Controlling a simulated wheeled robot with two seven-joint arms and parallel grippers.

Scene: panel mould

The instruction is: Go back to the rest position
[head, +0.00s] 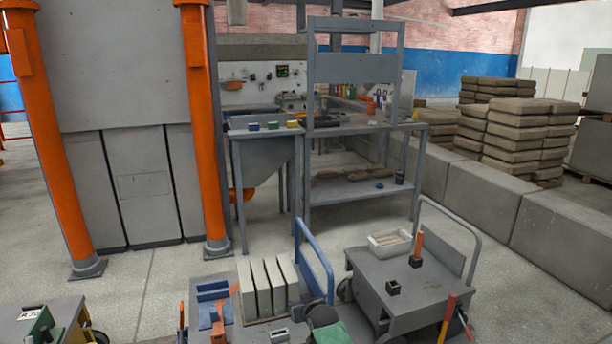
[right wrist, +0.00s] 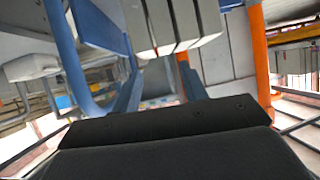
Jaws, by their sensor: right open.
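My right gripper (head: 312,299) is low in the head view, just right of several upright grey panels (head: 262,290) and by the blue cart handle (head: 314,256). It looks small and dark there. In the right wrist view its two fingers (right wrist: 160,90) stand apart with nothing between them. The ends of the grey panels (right wrist: 175,25) show above the fingers, and the blue handle (right wrist: 72,60) is at the left. I cannot tell how near the fingers are to the panels. My left gripper does not show.
A grey cart (head: 425,285) with a pale tray (head: 390,242) stands at the right. Orange posts (head: 205,130) flank a grey machine (head: 140,195) at the left. A grey shelf bench (head: 365,190) stands behind. Bare floor (head: 190,272) lies before the machine.

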